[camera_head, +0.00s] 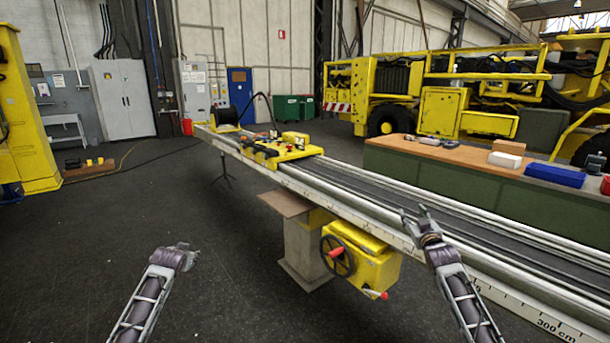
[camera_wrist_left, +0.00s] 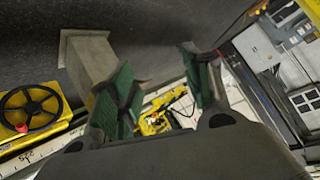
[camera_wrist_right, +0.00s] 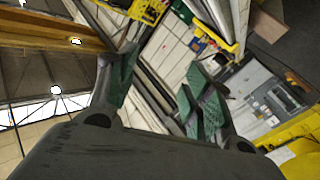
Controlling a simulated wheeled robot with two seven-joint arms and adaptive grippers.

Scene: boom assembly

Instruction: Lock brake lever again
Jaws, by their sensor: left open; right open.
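The yellow winch box (camera_head: 375,268) hangs under the near side of the long boom rail (camera_head: 330,190). It carries a black handwheel (camera_head: 343,266) with a red grip. A short red-tipped lever (camera_head: 376,294) sticks out low on the box and may be the brake lever; I cannot tell whether it is locked. The handwheel also shows at the left edge of the left wrist view (camera_wrist_left: 28,112). My left gripper (camera_head: 190,256) is open and empty, left of the box and apart from it. My right gripper (camera_head: 418,214) is open and empty, in front of or above the rail, higher than the box.
A grey pedestal (camera_head: 303,250) supports the rail left of the box. A yellow carriage (camera_head: 285,148) sits farther along the rail. A green-sided workbench (camera_head: 470,190) with a blue box (camera_head: 555,174) stands behind right. The floor at front left is clear.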

